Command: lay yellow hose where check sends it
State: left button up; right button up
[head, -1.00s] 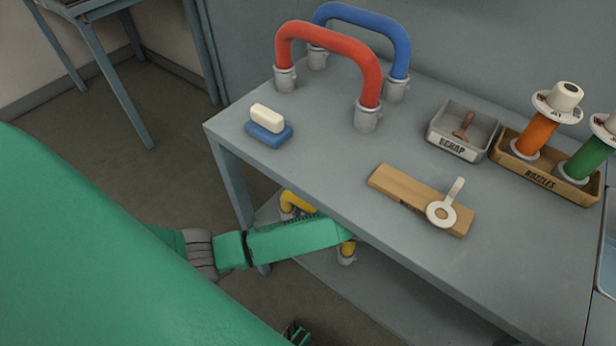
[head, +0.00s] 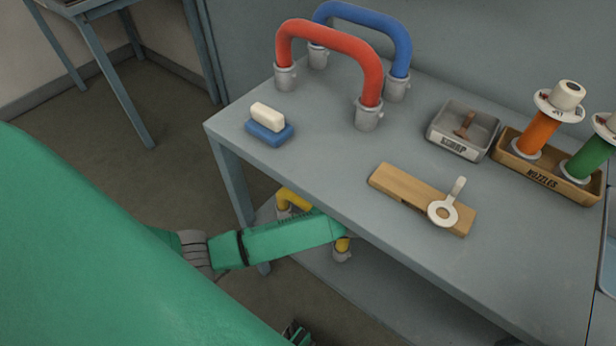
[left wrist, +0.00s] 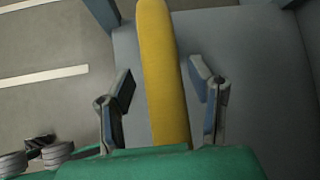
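The yellow hose (head: 292,200) stands as an arch on the lower shelf, with grey end fittings; my arm hides its middle in the head view. In the left wrist view the yellow hose (left wrist: 163,80) runs between the two fingers of my left gripper (left wrist: 163,88), with a gap on each side. The gripper is open around it. In the head view the table edge hides the fingertips. A wooden block (head: 400,186) with a white ring-ended piece (head: 443,212) lies on the tabletop. My right gripper cannot be made out.
A red hose (head: 335,42) and a blue hose (head: 375,22) arch at the table's back left. A blue-and-white block (head: 268,130) lies near the left edge. The scrap tray (head: 458,148) and nozzles tray (head: 545,180) stand at right. The tabletop (head: 330,145) is bare mid-left.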

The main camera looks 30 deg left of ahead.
pick_arm(q)
jog(key=v, duration=0.4)
jog(key=shift+d+f+p, duration=0.2)
jog(key=shift+f+p, duration=0.05)
jog(key=shift+p, duration=0.1)
jog(key=s+d+p, duration=0.1)
jog(key=s+d, duration=0.1)
jog(key=d, duration=0.8)
jog(key=shift+s+d+p, duration=0.25)
jog(key=shift+s+p, duration=0.05)
jog(key=shift+s+f, duration=0.1)
